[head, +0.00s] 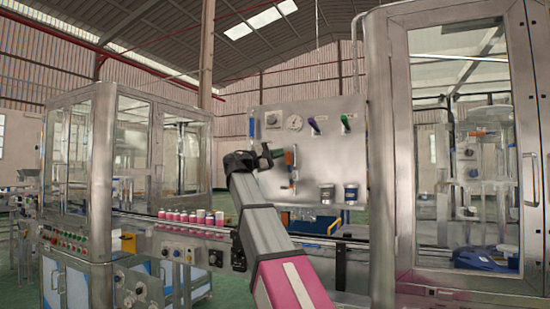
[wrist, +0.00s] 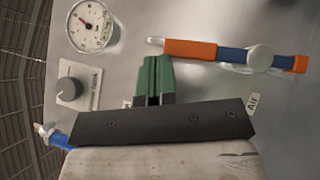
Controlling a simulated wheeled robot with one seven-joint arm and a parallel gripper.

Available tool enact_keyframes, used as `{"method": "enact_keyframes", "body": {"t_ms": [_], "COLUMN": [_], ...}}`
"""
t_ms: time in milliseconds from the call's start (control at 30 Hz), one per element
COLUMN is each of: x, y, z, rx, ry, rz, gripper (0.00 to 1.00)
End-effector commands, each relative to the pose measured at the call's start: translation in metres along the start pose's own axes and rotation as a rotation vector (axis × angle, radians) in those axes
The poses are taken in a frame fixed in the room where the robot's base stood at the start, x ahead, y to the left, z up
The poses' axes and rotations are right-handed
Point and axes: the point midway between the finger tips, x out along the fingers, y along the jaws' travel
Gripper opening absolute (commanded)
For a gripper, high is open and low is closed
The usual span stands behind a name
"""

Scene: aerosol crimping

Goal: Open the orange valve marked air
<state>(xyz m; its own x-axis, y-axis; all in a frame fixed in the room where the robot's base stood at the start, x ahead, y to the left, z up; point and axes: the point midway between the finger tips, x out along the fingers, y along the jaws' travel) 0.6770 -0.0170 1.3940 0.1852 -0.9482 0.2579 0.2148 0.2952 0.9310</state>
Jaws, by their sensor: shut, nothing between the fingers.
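The orange valve (wrist: 190,49) is on the metal panel in the upper right of the wrist view. It has orange ends, a blue middle and a pale round cap. The "Air" label (wrist: 252,103) lies below it, partly behind my gripper's dark body. In the head view the valve (head: 289,158) is a small upright orange piece right of my gripper. My gripper (wrist: 153,72) has green fingers, shut together and empty. In the head view my gripper (head: 268,155) is in front of the panel.
The panel (head: 262,185) also carries a gauge (head: 294,123), a knob (head: 273,119), a purple handle (head: 314,125) and a green handle (head: 346,122). Two dark containers (head: 327,193) (head: 350,193) are at its lower right. Pink-banded cans (head: 185,216) line the conveyor at left. Glass cabinets flank the panel.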

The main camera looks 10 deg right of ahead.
Motion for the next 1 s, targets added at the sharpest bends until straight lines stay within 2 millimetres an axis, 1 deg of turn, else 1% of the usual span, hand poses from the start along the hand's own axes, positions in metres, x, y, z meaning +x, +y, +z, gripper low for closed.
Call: {"method": "enact_keyframes", "body": {"t_ms": [200,333,467,700,800,967,1000], "x": [-0.002,-0.012,-0.034,-0.078,-0.092,-0.105,-0.108], "y": [0.0,0.0,0.0,0.0,0.0,0.0,0.002], "z": [0.0,0.0,0.0,-0.001,-0.001,-0.001,-0.003], "rx": [0.0,0.0,0.0,0.0,0.0,0.001,0.008], "ry": [0.0,0.001,0.002,0.002,0.002,0.0,0.001], "rz": [0.001,0.001,0.002,0.002,0.001,-0.001,-0.007], "gripper": [0.0,0.0,0.0,0.0,0.0,0.0,0.0]}}
